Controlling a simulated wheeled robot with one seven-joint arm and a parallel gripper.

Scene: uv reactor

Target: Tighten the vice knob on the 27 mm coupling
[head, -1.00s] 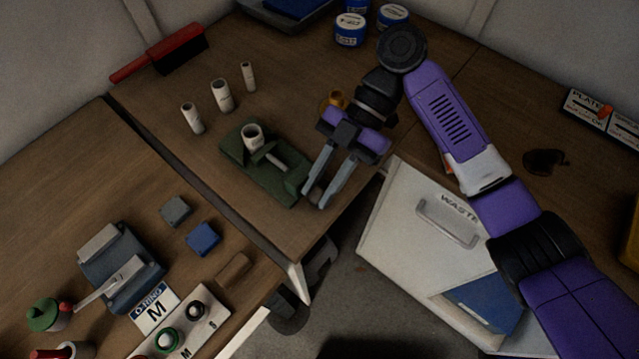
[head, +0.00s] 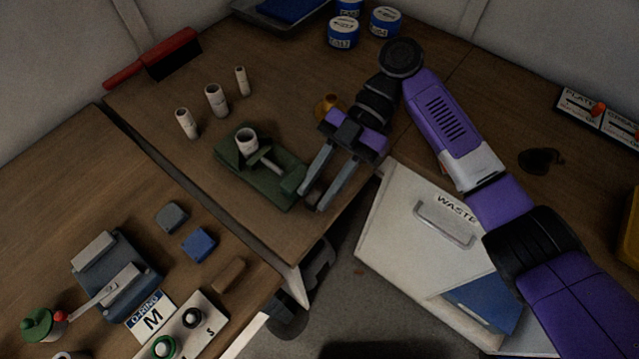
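The green vice (head: 228,158) stands on the far wooden table near its front corner. A white coupling (head: 246,142) stands upright in it, beside the vice's pale metal screw rod (head: 272,166). The vice's right end block (head: 293,180) faces my gripper (head: 311,199). My gripper reaches down from the upper right, its two grey fingers spaced apart on either side of the small dark knob (head: 314,197) at the vice's right end. The fingers partly hide the knob, and I cannot tell whether they press on it. The coupling's size is not readable.
Several white couplings (head: 216,100) stand behind the vice. An amber object (head: 327,106) is close behind my gripper. The white waste bin (head: 400,215) stands right of the table corner. The near table holds a blue-grey fixture (head: 115,275) and small blocks (head: 199,244).

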